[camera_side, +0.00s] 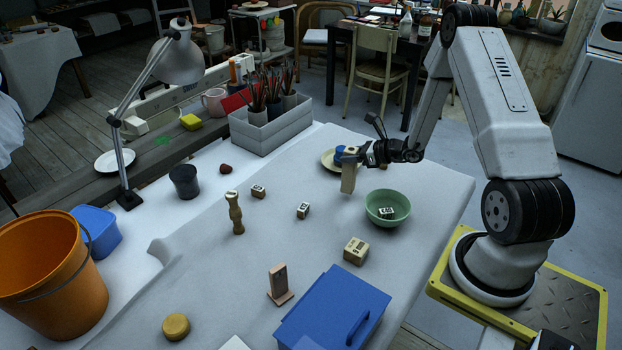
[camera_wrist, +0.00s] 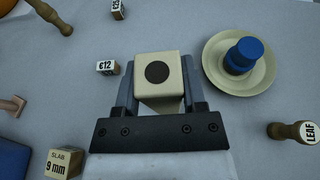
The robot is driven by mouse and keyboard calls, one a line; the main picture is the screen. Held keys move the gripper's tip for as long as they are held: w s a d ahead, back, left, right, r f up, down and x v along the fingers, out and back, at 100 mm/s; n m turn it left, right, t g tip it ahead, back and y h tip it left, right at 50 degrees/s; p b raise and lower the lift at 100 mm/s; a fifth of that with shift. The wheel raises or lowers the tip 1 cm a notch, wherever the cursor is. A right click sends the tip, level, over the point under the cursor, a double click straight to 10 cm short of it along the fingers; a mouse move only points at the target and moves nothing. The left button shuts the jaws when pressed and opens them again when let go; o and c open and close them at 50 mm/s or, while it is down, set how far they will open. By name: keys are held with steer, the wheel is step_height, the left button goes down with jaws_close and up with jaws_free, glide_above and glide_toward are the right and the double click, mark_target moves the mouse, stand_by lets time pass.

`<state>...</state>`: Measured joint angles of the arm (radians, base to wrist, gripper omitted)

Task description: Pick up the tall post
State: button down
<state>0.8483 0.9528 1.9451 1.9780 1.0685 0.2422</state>
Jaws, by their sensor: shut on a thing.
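The tall post (camera_side: 349,179) is a cream, upright, square-sided block in the side view, at the right of the white table. In the wrist view the post (camera_wrist: 146,64) shows its square top with a dark round spot. My gripper (camera_wrist: 158,76) is shut on it, one finger on each of two opposite sides. In the side view my gripper (camera_side: 352,158) is at the post's upper end. I cannot tell for sure whether the post's lower end touches the table.
A green bowl (camera_side: 370,207) with a small block in it stands close right of the post. A cream plate (camera_wrist: 213,62) with a blue object (camera_wrist: 243,55) is behind it. Small labelled blocks (camera_side: 303,210) lie to the left. A blue box (camera_side: 330,305) is at the front.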

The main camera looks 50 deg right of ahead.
steer(key=s+a+r, duration=0.6)
steer(key=s+r, duration=0.4)
steer(key=s, duration=0.2)
steer(key=shift+s+r, duration=0.3)
steer(key=shift+r, duration=0.05)
stand_by(0.9)
